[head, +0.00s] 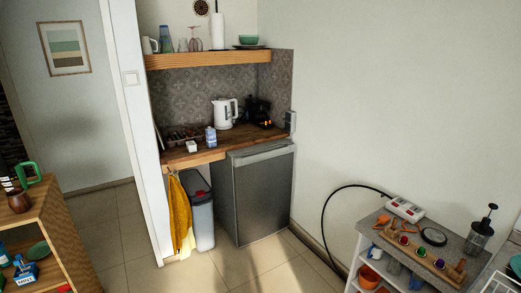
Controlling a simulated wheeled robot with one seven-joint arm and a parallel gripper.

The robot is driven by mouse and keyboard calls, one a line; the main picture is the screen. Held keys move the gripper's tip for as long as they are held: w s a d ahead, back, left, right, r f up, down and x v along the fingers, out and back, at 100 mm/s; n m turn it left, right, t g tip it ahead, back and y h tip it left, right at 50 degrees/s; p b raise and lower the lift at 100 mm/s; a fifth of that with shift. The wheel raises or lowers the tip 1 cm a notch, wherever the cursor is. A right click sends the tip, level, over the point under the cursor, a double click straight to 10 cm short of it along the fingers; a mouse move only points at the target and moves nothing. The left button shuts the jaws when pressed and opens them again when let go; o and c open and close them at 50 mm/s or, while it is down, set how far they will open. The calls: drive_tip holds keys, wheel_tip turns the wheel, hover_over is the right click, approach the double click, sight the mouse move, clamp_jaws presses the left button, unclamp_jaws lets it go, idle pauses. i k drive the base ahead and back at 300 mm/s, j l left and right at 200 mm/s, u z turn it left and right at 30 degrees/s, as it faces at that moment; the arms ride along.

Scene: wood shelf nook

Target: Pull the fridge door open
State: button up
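The fridge (262,193) is a small grey under-counter unit in the head view, right of centre in the nook. Its door is shut, with a lighter strip (263,154) along the top edge that looks like the handle. My gripper is not in view, so its state and its distance from the fridge do not show.
A grey bin (201,220) and a yellow towel (179,215) are left of the fridge. A shelf unit (372,240) stands front right, with a black cable (323,222) behind it. A wooden shelf (50,220) is at left. Tiled floor (240,270) before the fridge is clear.

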sight(263, 178)
drive_tip(key=i+u, duration=0.2)
drive_tip(key=i, duration=0.25)
drive_tip(key=i+l+u, duration=0.2)
drive_tip(key=i, duration=0.2)
drive_tip(key=i+l+u, duration=0.25)
drive_tip(key=i, duration=0.15)
drive_tip(key=i+u, duration=0.1)
drive_tip(key=i, duration=0.55)
drive_tip(key=i+u, duration=0.1)
drive_tip(key=i, duration=0.55)
drive_tip(key=i+l+u, duration=0.1)
drive_tip(key=i, duration=0.55)
drive_tip(key=i+l+u, duration=0.1)
drive_tip(key=i, duration=0.55)
